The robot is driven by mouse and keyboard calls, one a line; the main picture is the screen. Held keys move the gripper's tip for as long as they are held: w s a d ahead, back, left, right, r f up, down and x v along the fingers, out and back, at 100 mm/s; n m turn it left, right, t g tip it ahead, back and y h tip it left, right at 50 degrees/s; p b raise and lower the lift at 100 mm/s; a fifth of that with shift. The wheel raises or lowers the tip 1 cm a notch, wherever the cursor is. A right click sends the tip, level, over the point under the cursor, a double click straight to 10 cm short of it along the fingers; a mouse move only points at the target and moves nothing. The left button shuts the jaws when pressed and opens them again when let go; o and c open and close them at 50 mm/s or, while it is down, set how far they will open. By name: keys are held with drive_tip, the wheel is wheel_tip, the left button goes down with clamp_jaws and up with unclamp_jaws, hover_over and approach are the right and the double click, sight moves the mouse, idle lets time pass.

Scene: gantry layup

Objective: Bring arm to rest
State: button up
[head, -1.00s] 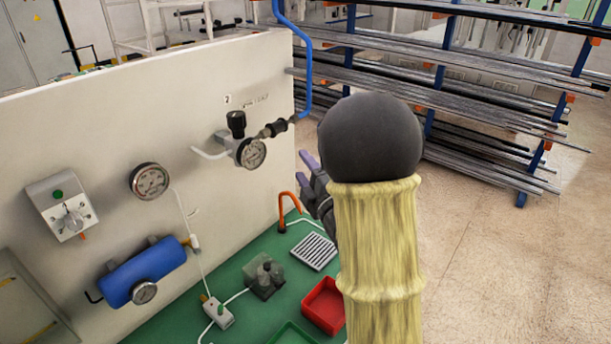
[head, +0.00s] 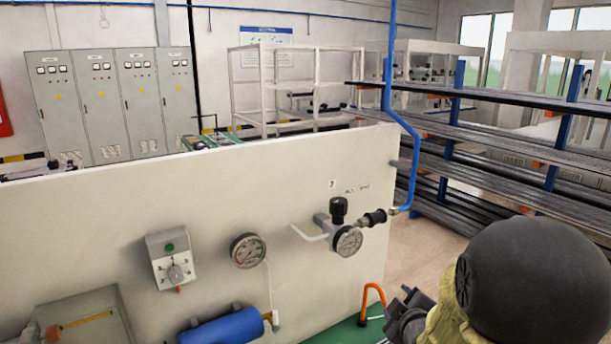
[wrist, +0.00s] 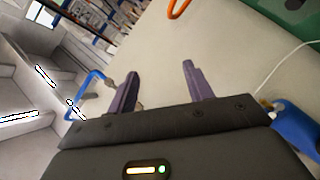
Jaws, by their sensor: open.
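My gripper (wrist: 158,88) shows in the wrist view with its two purple-grey fingers spread apart and nothing between them. The cream panel (wrist: 150,60) lies beyond the fingers. In the head view my arm is at the lower right, and part of my gripper (head: 408,310) shows beside the orange hooked pipe (head: 370,298). The fingertips are hard to make out there. The cream panel (head: 110,240) stands to the left of my arm.
The panel carries a regulator with a gauge (head: 347,240), another gauge (head: 247,250), a switch box (head: 172,260) and a blue cylinder (head: 222,328). A blue pipe (head: 388,80) rises at its right edge. Racks of long bars (head: 500,120) stand behind. Grey cabinets (head: 100,100) line the back wall.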

drive_tip(key=s+a+f+m+g, duration=0.2)
drive_tip(key=s+m+g, duration=0.3)
drive_tip(key=s, duration=0.4)
drive_tip(key=s+a+f+m+g, duration=0.3)
drive_tip(key=s+f+m+g, duration=0.2)
drive_tip(key=s, duration=0.4)
drive_tip(key=shift+s+a+g, duration=0.25)
drive_tip(key=shift+a+g, duration=0.05)
drive_tip(key=shift+g, duration=0.1)
